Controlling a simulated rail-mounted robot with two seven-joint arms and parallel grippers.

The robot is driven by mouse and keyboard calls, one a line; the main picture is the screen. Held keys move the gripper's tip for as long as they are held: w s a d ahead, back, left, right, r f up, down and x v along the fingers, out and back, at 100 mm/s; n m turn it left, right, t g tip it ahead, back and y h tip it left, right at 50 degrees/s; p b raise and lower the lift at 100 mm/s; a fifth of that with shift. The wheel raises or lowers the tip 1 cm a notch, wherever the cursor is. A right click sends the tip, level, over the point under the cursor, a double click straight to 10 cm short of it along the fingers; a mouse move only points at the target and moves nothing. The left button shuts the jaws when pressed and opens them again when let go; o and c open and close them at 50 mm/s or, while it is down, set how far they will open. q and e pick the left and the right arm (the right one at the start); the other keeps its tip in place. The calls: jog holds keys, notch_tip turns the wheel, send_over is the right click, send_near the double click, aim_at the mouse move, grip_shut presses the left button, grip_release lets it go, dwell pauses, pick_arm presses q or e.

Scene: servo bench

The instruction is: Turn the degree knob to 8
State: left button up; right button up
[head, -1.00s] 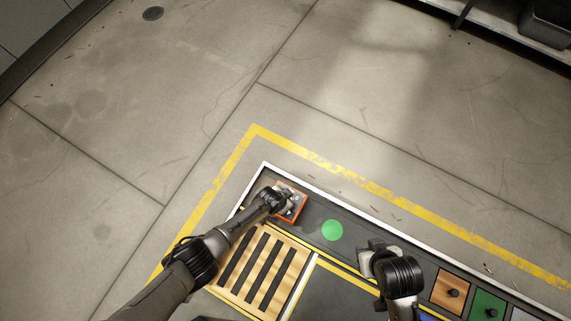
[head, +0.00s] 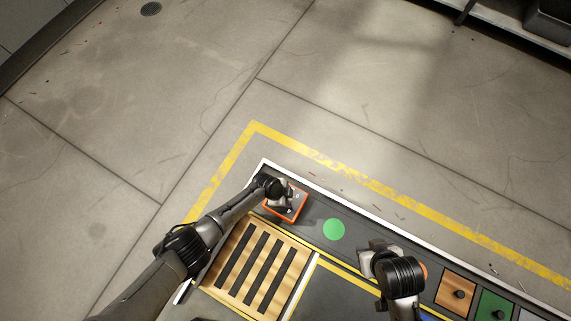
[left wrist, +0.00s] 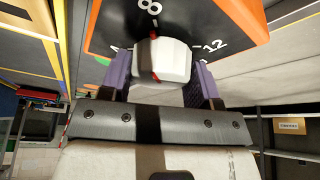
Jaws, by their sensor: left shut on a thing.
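The knob's box (head: 287,213) has an orange edge and a dark face, and sits at the far left corner of the bench. In the left wrist view its dark face (left wrist: 190,17) shows the marks 4, 8 and 12. The white knob (left wrist: 170,62) has red marks, one on its side toward the 8. My left gripper (head: 283,192) is shut on the knob, with a purple finger pad on each side of it. My right gripper (head: 370,255) is over the bench to the right, apart from the box; its fingertips are not clear.
A green disc (head: 334,230) lies on the bench right of the box. A slatted wooden panel (head: 236,282) is in front of it. A wooden tile (head: 455,288) and a green tile (head: 491,307), each with a black knob, are at the right.

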pick_arm(q)
jog(key=shift+a, duration=0.1)
dwell(0.5)
jog(key=o, duration=0.9)
jog(key=shift+c, duration=0.2)
jog(key=p+v, duration=0.9)
jog(key=v, duration=0.4)
jog(key=shift+r, duration=0.35)
jog(key=shift+w, duration=0.1)
